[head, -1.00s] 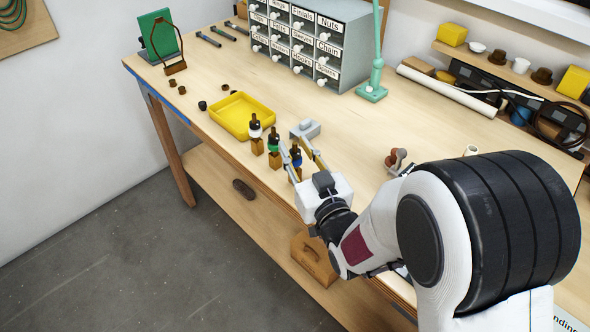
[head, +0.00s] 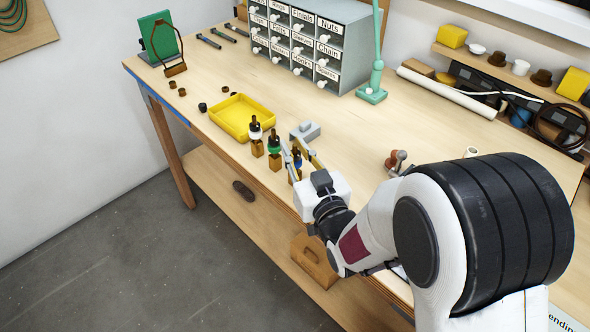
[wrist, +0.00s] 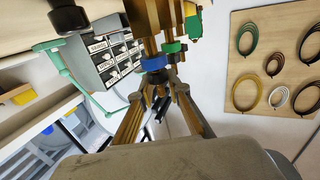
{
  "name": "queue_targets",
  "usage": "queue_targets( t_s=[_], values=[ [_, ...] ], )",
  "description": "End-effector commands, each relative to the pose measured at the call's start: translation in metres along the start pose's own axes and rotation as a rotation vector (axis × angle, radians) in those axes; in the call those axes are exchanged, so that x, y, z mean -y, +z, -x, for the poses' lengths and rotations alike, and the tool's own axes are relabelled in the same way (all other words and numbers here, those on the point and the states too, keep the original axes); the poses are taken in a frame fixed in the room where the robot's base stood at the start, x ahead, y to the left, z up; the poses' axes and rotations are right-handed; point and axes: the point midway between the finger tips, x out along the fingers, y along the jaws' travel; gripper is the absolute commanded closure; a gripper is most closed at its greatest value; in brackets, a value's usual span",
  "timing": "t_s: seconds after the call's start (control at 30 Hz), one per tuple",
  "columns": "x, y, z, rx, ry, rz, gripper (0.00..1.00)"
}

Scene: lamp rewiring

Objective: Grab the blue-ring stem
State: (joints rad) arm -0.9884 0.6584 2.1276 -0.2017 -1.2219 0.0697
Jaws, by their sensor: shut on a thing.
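The blue-ring stem (wrist: 153,63) stands between the fingers of my gripper (wrist: 160,103) in the wrist view, its blue ring just past the fingertips. My gripper is shut on this stem. In the head view my gripper (head: 298,158) is at the front edge of the bench, and the blue-ring stem (head: 297,153) shows partly between its fingers, over a wooden block. The green-ring stem (head: 274,146) stands on its own block just to the left, and it also shows behind in the wrist view (wrist: 174,48). A white-ring stem (head: 256,130) stands further left.
A yellow tray (head: 242,116) lies left of the stems. A small grey block (head: 306,131) sits close behind my gripper. A drawer cabinet (head: 310,45) and a green lamp stand (head: 371,94) are at the back.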

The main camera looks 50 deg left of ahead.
Motion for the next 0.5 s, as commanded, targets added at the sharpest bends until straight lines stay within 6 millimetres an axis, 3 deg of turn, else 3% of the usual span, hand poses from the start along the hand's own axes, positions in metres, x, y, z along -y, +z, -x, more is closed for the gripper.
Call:
queue_targets(
  t_s=[0.5],
  values=[
    [0.000,-0.017,0.000,-0.005,0.000,0.001,1.00]
  ],
)
